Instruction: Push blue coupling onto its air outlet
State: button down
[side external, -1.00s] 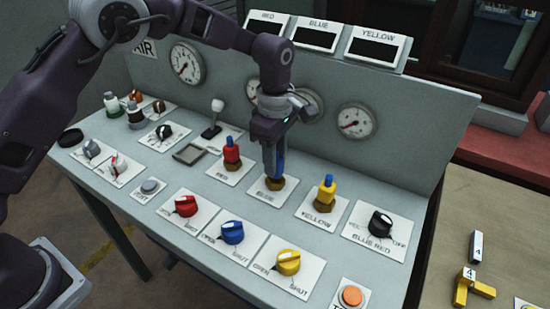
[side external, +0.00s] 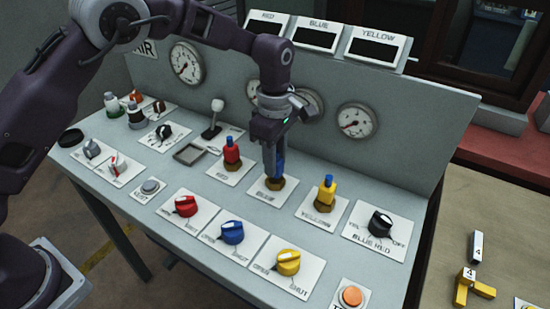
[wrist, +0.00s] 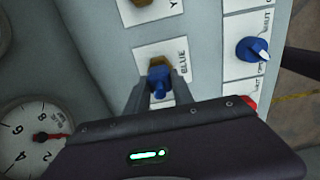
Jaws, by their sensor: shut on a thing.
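The blue coupling (side external: 281,165) is upright between the fingers of my gripper (side external: 273,170), which is shut on it. Its lower end meets the brass air outlet (side external: 276,184) on the plate labelled BLUE; I cannot tell how far down it sits. In the wrist view the blue coupling (wrist: 159,83) shows between the two fingers (wrist: 158,95), with part of the brass outlet (wrist: 157,63) just beyond it. The fingers hide part of the coupling in the side view.
The red coupling (side external: 232,151) and yellow coupling (side external: 326,190) stand on outlets to either side. Red, blue (side external: 232,232) and yellow valve knobs line the front. Gauges (side external: 356,121) are on the back panel close behind my gripper.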

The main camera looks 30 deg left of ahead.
jog(key=shift+f, duration=0.6)
jog(key=c, duration=1)
grip_release()
notch_tip(320, 180, up, 6)
jog(key=shift+r, duration=0.55)
